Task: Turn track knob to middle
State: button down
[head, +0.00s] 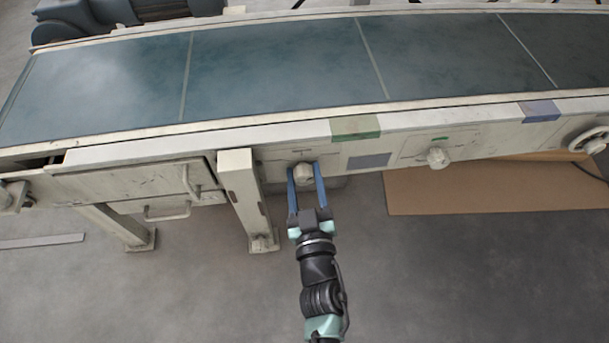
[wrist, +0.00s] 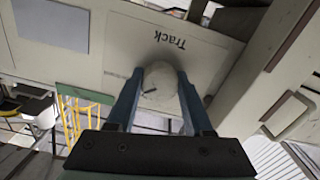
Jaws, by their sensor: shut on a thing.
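The track knob (head: 303,173) is a pale faceted knob on the front panel of the conveyor. In the wrist view the knob (wrist: 160,86) sits below the printed word "Track" and has a short dark mark on its face, pointing to the left in that picture. My gripper (head: 305,175) reaches it from the front with its two blue fingers on either side. In the wrist view my gripper (wrist: 160,95) is shut on the knob. The scale marks around the knob are too faint to read.
A second pale knob (head: 438,158) and a handwheel (head: 590,140) are on the panel to the right. A support leg (head: 245,198) stands just left of my gripper. A drawer with a handle (head: 167,210) is further left. The floor in front is clear.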

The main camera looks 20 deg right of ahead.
jog(key=n+b, duration=0.1)
jog(key=n, duration=0.4)
jog(key=shift+f+n, duration=0.1)
jog(key=shift+n, duration=0.3)
jog(key=n+b, duration=0.1)
jog(key=n, duration=0.3)
jog(key=shift+n, duration=0.3)
jog(key=shift+c, duration=1.5)
grip_release()
jog(key=p+v, duration=0.3)
jog(key=v, duration=1)
jog(key=shift+p, duration=0.35)
jog(key=shift+r, duration=0.2)
